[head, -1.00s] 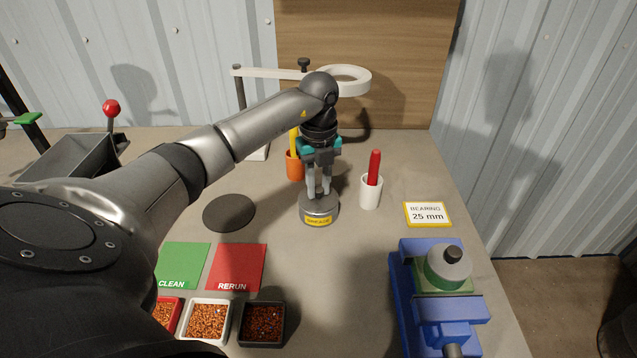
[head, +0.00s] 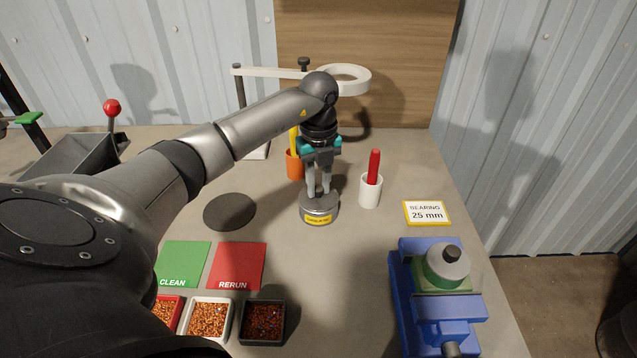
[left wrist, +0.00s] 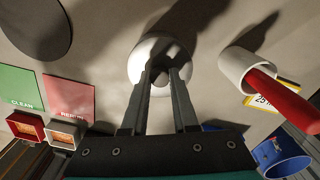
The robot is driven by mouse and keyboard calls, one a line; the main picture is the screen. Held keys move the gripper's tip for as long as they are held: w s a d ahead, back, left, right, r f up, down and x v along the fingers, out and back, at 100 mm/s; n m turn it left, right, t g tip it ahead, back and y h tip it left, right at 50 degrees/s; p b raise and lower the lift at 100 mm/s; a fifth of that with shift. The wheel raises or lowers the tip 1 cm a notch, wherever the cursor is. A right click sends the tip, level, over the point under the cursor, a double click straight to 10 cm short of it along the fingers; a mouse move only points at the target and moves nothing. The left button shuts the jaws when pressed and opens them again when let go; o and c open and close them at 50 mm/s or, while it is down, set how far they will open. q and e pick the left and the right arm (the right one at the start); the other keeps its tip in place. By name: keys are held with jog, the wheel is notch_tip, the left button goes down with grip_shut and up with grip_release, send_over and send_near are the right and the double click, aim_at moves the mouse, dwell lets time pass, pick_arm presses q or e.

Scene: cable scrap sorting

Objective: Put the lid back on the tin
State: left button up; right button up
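The round metal tin (head: 319,215) with a yellow label stands upright on the bench. Its pale round lid (left wrist: 143,62) appears seated on top, though its rim is too small to judge closely. A small grey knob (left wrist: 168,75) rises from the lid's middle. My left gripper (head: 318,193) points down right over the tin, with one finger on each side of the knob. The fingers are a little apart, and I cannot tell whether they press on the knob. My right gripper is not in view.
A white cup (head: 370,192) with a red handle stands close right of the tin. An orange cup (head: 295,165) is behind it. A dark disc (head: 229,211) lies to the left. A blue vise (head: 438,300) is front right. The bench between is clear.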

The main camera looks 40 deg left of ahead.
aim_at(318, 189)
pick_arm(q)
jog(key=o, duration=0.6)
jog(key=shift+c, duration=0.2)
jog(key=shift+r, duration=0.1)
notch_tip(318, 189, up, 15)
jog(key=p, duration=0.2)
jog(key=shift+s, duration=0.1)
